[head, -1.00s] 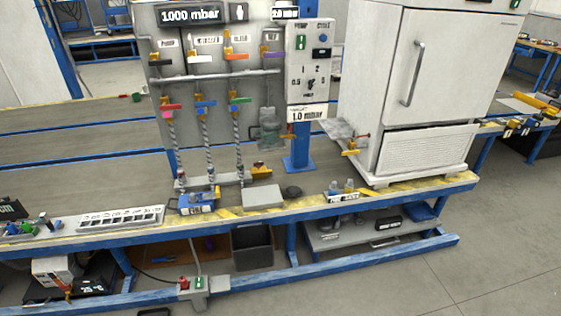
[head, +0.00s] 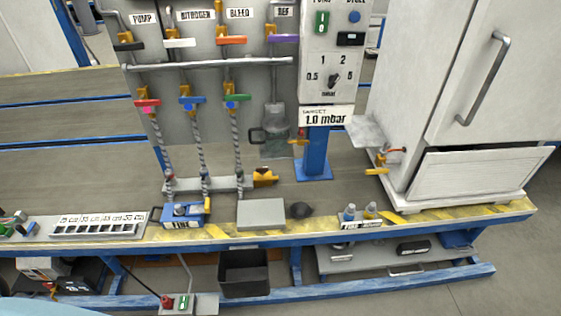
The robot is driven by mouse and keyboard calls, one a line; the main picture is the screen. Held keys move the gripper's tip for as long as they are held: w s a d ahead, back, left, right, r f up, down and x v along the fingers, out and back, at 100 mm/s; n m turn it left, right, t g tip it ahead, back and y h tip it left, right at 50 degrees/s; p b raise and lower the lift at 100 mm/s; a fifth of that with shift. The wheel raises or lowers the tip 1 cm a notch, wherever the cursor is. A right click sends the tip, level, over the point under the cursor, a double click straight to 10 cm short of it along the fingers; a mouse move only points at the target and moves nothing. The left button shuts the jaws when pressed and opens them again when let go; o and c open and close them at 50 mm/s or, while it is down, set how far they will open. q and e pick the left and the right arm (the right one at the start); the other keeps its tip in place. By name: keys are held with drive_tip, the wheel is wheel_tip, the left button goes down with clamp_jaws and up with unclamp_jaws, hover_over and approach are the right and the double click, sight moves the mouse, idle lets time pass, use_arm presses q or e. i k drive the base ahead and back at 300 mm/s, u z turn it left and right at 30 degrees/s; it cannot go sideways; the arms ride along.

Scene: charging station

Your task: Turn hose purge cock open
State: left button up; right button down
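No label reading hose purge cock is legible, so I cannot tell which valve it is. A valve panel (head: 180,75) shows upper valves with black (head: 128,45), white (head: 180,43), orange (head: 231,40) and purple (head: 284,38) handles. Below a grey pipe are valves with red (head: 148,102), blue (head: 192,100) and green (head: 238,98) handles. Braided hoses (head: 199,150) run down from these to a grey block (head: 215,185) on the bench. A yellow fitting (head: 265,176) is at its right end. Neither gripper is in view.
A white cabinet (head: 415,70) stands right, with a brass valve (head: 380,162) at its left side. A control box (head: 331,50) stands on a blue post (head: 315,155). A blue pump-like unit (head: 184,215), grey plate (head: 261,213) and small bottles (head: 350,211) line the bench front.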

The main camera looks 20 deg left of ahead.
sight(262, 170)
drive_tip(key=u, duration=0.8)
drive_tip(key=i, duration=1)
drive_tip(key=u, duration=1)
